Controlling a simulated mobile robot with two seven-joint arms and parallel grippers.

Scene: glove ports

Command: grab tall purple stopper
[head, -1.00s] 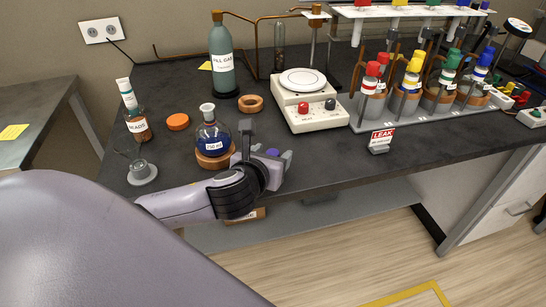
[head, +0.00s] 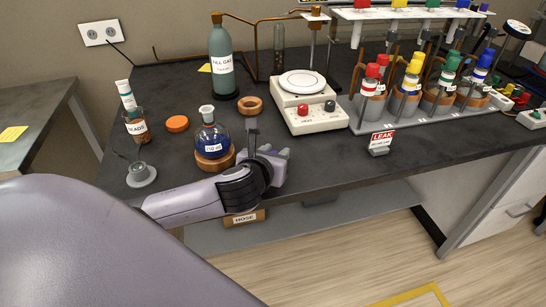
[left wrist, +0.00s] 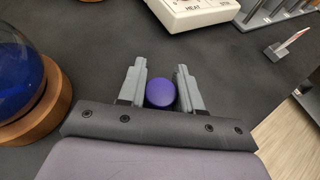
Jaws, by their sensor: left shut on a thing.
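The purple stopper (left wrist: 160,93) shows in the left wrist view as a round purple top between the two grey fingers of my left gripper (left wrist: 161,76). The fingers are shut on it, one on each side. The stopper's lower part is hidden, so I cannot tell its height. In the head view my left gripper (head: 279,153) is at the front of the dark bench, right of the blue flask, and its fingers and wrist hide the stopper. My right gripper is in neither view.
A round flask of blue liquid (head: 211,141) on a wooden ring stands close left of my gripper. A hotplate (head: 306,116) is behind it. A red LEAK sign (head: 381,140) stands to the right, with racked bottles beyond. Bare bench lies between gripper and sign.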

